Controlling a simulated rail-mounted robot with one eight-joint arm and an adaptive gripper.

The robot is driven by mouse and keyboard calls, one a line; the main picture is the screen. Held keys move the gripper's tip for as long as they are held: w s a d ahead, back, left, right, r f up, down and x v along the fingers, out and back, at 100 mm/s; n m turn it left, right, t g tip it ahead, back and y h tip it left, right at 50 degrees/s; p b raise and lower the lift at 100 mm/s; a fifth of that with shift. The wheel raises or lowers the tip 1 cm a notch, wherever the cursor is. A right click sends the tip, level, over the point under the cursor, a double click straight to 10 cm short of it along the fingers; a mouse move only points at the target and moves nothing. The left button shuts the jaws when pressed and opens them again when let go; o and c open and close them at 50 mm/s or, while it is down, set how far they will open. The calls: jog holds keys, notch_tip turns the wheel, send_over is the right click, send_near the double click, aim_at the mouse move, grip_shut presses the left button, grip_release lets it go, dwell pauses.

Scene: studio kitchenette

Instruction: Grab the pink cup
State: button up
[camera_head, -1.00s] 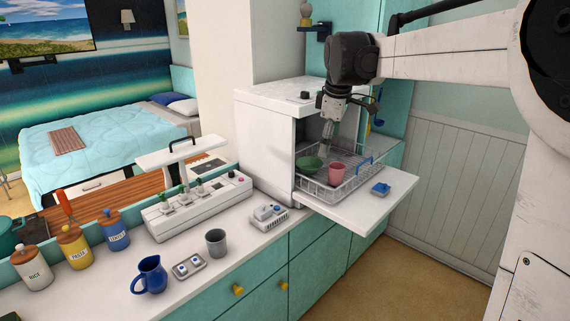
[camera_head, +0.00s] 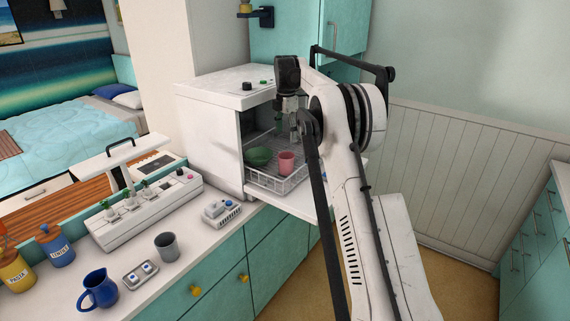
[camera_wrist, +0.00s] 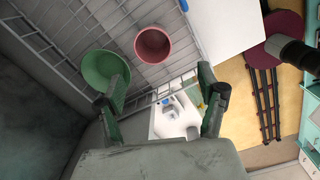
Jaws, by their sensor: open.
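The pink cup (camera_head: 286,163) stands in the white wire rack (camera_head: 281,187) of the open dishwasher (camera_head: 212,128), just right of the green bowl (camera_head: 259,156). In the wrist view the pink cup (camera_wrist: 153,43) is seen into its open mouth, beyond my fingertips, with the green bowl (camera_wrist: 98,72) to its left. My gripper (camera_wrist: 163,98) is open and empty, its two green fingers spread apart. The left finger overlaps the bowl's edge in that view; whether they touch I cannot tell. In the head view my gripper (camera_head: 292,128) is above the rack, partly hidden by my arm.
The dishwasher's walls and top enclose the rack, and its lowered door (camera_head: 300,202) lies partly behind my arm. The floor to the right is clear.

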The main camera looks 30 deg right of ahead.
aim_at(286, 164)
jog(key=shift+n, duration=0.3)
jog(key=f, duration=0.9)
jog(key=shift+w+d+f+p, duration=0.35)
jog(key=shift+w+d+p, duration=0.05)
jog(key=f, duration=0.2)
jog(key=f+p, duration=0.1)
jog(key=f, duration=0.1)
jog(key=shift+w+f, duration=0.1)
jog(key=shift+w, duration=0.25)
jog(key=shift+f, duration=0.55)
jog(key=c, duration=1.5)
